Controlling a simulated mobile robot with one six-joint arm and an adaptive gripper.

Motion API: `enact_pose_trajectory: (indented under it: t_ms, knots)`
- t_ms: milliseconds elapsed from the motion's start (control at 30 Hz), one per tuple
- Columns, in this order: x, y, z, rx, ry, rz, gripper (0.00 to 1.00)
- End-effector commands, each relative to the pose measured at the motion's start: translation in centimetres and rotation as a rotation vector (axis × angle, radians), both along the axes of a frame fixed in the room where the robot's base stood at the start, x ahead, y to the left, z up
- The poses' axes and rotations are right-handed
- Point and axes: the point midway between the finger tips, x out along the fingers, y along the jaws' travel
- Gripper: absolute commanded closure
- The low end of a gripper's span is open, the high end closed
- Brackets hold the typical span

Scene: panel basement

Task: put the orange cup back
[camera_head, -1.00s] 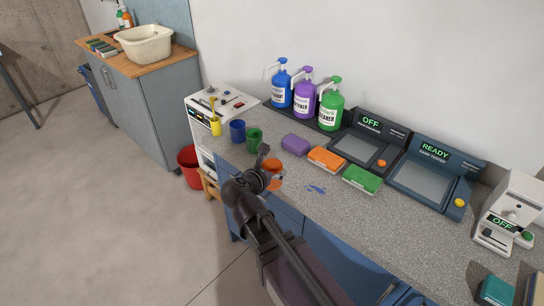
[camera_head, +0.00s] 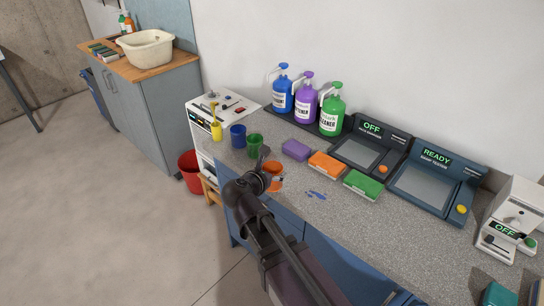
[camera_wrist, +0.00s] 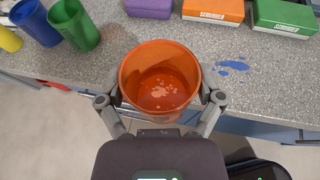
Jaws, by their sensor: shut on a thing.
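The orange cup (camera_head: 276,179) is at the front edge of the grey speckled counter, partly hidden behind my gripper (camera_head: 268,170) in the head view. In the wrist view the orange cup (camera_wrist: 160,62) is between the two fingers of my gripper (camera_wrist: 160,98), which is shut on it. The cup is upright with its open top toward the camera, and pale spots show inside. I cannot tell whether its base touches the counter. A green cup (camera_head: 254,145) and a blue cup (camera_head: 238,136) stand to its left.
A yellow vessel (camera_head: 216,130) stands beyond the blue cup. Purple (camera_head: 295,149), orange (camera_head: 325,165) and green (camera_head: 362,185) blocks lie behind and right of the cup. A blue spill (camera_head: 316,195) marks the counter. A red bucket (camera_head: 190,170) stands on the floor.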

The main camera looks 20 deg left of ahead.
Motion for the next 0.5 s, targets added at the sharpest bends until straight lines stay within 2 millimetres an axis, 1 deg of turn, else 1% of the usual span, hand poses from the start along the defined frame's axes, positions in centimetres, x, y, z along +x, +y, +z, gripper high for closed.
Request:
enact_pose_trajectory:
  t_ms: [33,500]
  knots:
    - [0.9,0.4,-0.1,0.0,0.0,-0.001,0.72]
    - [8.7,3.1,-0.9,-0.001,0.0,0.0,0.72]
